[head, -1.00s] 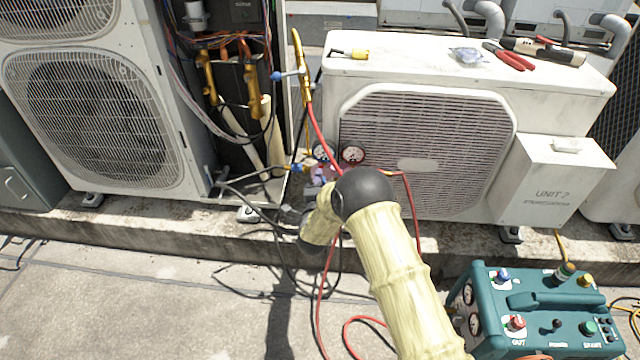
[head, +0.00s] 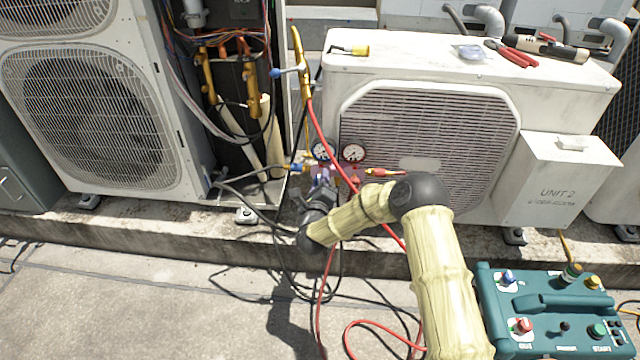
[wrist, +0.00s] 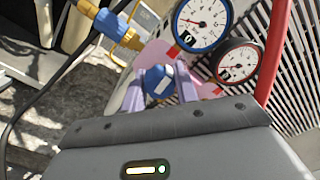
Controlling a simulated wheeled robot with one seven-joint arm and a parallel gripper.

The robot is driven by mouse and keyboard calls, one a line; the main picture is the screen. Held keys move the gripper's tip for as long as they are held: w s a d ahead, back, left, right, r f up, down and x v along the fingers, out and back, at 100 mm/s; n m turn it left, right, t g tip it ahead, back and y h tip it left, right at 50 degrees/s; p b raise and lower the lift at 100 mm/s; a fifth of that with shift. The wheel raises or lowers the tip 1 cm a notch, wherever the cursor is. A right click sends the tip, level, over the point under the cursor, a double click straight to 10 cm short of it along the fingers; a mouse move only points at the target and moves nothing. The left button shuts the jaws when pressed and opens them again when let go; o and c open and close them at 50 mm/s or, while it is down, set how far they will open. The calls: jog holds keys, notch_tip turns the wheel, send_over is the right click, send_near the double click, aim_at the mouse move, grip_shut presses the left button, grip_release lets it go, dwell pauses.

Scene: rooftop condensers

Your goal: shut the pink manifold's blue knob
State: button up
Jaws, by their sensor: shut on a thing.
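The pink manifold (wrist: 153,52) shows in the wrist view behind my fingers, with a blue-rimmed gauge (wrist: 202,22) and a red-rimmed gauge (wrist: 238,62) on it. Its blue knob (wrist: 158,84), with a pale mark on its face, sits between my two lavender fingers. My gripper (wrist: 161,76) is shut on the knob, one finger on each side. In the head view my gripper (head: 322,180) reaches the manifold from below, in front of the condenser. There the knob is hidden, and little of the pink body shows.
A brass fitting with a blue collar (wrist: 110,28) joins the manifold's left side. A red hose (head: 322,128) runs beside it and down to the ground. A white condenser (head: 430,80) stands behind. A teal machine (head: 545,310) stands at the lower right.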

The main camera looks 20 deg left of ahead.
jog(key=shift+w+m, duration=0.1)
jog(key=shift+m, duration=0.5)
jog(key=shift+r, duration=0.1)
jog(key=o, duration=1)
jog(key=p+v, duration=0.5)
jog(key=v, duration=1.2)
jog(key=shift+s+d, duration=0.1)
jog(key=shift+s, duration=0.15)
